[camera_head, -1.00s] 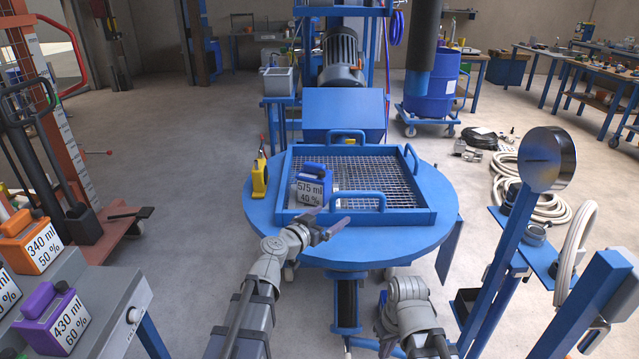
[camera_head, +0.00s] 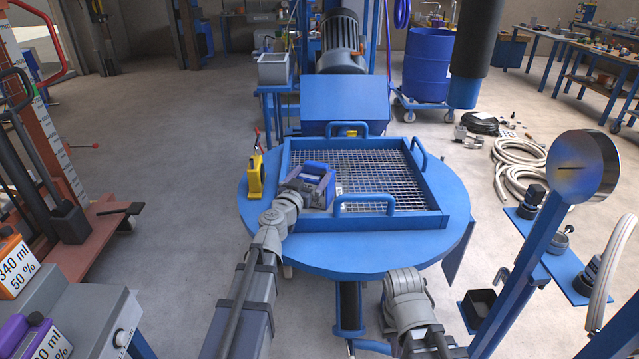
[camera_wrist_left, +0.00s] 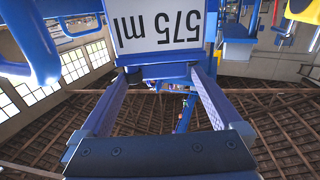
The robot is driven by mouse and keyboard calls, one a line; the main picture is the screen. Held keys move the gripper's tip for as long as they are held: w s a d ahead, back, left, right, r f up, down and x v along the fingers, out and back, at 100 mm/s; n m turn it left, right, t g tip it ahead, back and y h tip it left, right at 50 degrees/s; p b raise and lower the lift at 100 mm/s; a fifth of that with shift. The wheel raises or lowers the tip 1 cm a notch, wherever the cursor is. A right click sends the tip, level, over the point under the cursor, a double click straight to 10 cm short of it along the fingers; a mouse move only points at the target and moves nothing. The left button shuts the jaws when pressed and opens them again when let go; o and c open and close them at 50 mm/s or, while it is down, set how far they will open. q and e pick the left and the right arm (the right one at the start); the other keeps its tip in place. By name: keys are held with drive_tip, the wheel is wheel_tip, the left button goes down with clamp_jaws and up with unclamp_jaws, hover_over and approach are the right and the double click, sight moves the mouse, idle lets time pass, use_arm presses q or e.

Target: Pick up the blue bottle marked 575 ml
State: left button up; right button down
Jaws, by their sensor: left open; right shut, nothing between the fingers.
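The blue bottle (camera_head: 319,170) stands on the left part of the wire mesh of the blue framed tray. In the head view my left gripper (camera_head: 308,191) is right in front of it and hides most of its label. In the left wrist view the bottle's white label (camera_wrist_left: 165,24) reads 575 ml upside down.
The mesh tray (camera_head: 437,217) has raised blue handles (camera_head: 365,199) near the bottle. A yellow device (camera_head: 255,178) stands left on the round blue table (camera_head: 350,262). A grey bench (camera_head: 95,322) with other bottles is at lower left. A post with a round disc (camera_head: 582,168) is at right.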

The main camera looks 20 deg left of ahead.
sight(318, 163)
use_arm(q)
drive_tip(key=shift+w+d+r, duration=0.15)
drive_tip(key=shift+w, duration=1.85)
drive_tip(key=shift+w+d+r, duration=0.1)
drive_tip(key=shift+w+d, duration=0.05)
drive_tip(key=shift+w, duration=1.8)
drive_tip(key=shift+s, duration=0.1)
clamp_jaws()
